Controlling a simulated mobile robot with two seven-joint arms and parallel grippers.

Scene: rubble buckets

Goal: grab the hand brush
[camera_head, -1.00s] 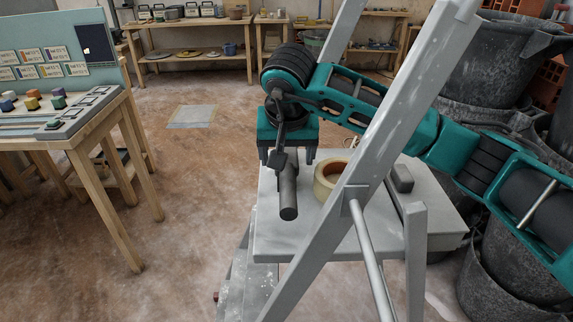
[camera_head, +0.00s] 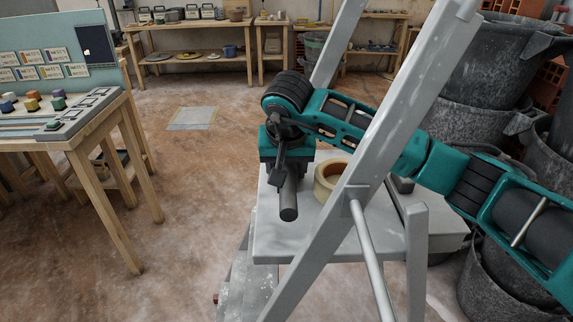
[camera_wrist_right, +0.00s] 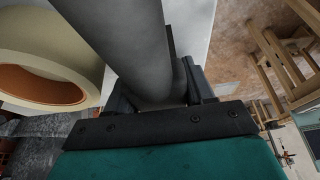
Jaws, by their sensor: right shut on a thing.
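A dark grey cylindrical thing (camera_head: 288,205) is on the grey ladder platform (camera_head: 275,240), its rounded end toward the head camera. It may be the hand brush's handle; I see no bristles. My right gripper (camera_head: 288,170) is down over its far part, its fingertips mostly hidden behind my wrist. In the right wrist view the cylinder (camera_wrist_right: 125,40) runs between the dark fingers of the right gripper (camera_wrist_right: 160,92), which is shut on it. I cannot tell whether it is lifted off the platform. My left gripper is not in view.
A tan tape roll (camera_head: 328,180) stands right beside the cylinder. Ladder rails (camera_head: 400,100) cross in front of my right arm. A dark grey block (camera_head: 402,185) is partly hidden behind the arm. Black buckets (camera_head: 490,70) are stacked on the right; a wooden table (camera_head: 100,130) stands left.

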